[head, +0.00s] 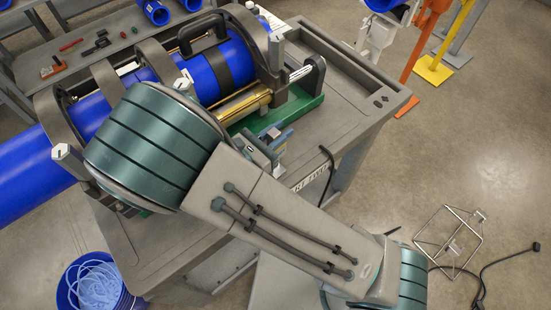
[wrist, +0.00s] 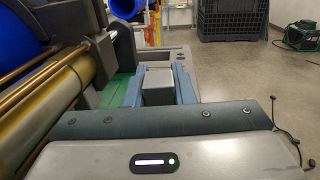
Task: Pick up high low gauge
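My gripper (wrist: 160,70) is low over the cart top (wrist: 187,70) beside the pipe fusion machine. Its two blue-grey fingers stand apart on either side of a grey block (wrist: 158,86). I cannot tell whether the block is the high low gauge or another part, or whether the fingers touch it. In the head view my gripper (head: 276,136) is at the cart's front side, partly hidden by my arm. I cannot make out the high low gauge for sure in either view.
Blue pipe (head: 222,68) sits in the dark clamps, with a brass-coloured cylinder (head: 243,104) close to my gripper. A back bench (head: 85,60) holds several small tools. A blue bucket (head: 75,290) and a wire stand (head: 450,243) are on the floor.

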